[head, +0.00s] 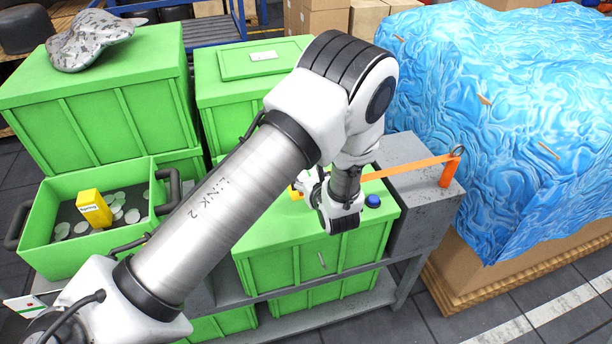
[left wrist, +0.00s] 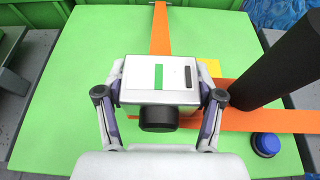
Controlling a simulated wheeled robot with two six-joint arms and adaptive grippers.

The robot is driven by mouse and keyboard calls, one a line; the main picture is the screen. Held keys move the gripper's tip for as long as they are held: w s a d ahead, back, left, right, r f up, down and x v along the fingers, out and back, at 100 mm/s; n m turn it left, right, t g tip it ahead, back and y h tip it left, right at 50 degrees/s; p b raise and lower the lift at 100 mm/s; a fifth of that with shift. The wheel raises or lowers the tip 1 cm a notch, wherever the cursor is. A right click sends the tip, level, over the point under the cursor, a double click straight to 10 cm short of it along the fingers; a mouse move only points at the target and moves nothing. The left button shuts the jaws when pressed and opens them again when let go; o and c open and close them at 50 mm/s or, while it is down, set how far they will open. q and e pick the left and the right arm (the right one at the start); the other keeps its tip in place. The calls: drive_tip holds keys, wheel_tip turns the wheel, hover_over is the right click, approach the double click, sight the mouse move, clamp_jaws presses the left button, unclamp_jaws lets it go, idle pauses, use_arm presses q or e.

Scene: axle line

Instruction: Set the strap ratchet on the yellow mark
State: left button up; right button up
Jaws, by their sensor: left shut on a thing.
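The strap ratchet (left wrist: 160,82) is a pale box with a green stripe, a dark slot and a black knob on its near side. In the left wrist view my left gripper (left wrist: 158,108) has one finger on each side of it and is shut on it. The yellow mark (left wrist: 209,68) shows as a small patch by the ratchet's far right corner; the rest is hidden. I cannot tell whether the ratchet touches the green surface. In the head view my left gripper (head: 318,190) is low over the green crate (head: 290,236), partly hidden by my arm. My right gripper is not in view.
An orange strap (head: 415,166) runs right to an orange post (head: 450,173) on a grey block. A blue knob (left wrist: 266,145) sits on the green surface, and a dark cylinder (left wrist: 280,62) rises beside the ratchet. An open green bin (head: 45,215) stands left.

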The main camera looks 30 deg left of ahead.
use_arm(q)
drive_tip(key=shift+s+a, duration=0.15)
drive_tip(key=shift+a+f+b, duration=0.2)
drive_tip(key=shift+f+b, duration=0.05)
drive_tip(key=shift+b, duration=0.4)
drive_tip(key=w+a+f+b, duration=0.1)
drive_tip(key=a+f+b, duration=0.1)
drive_tip(key=b, duration=0.1)
drive_tip(key=w+a+f+b, duration=0.2)
drive_tip(key=b, duration=0.1)
drive_tip(key=shift+w+f, duration=0.25)
drive_tip(key=shift+w, duration=0.05)
drive_tip(key=shift+w+a+f+b, duration=0.3)
drive_tip(key=shift+w+f+b, duration=0.1)
drive_tip(key=shift+b, duration=0.25)
drive_tip(key=shift+w+a, duration=0.15)
drive_tip(key=shift+f+b, duration=0.5)
drive_tip(key=shift+b, duration=0.1)
drive_tip(key=o, duration=1.5)
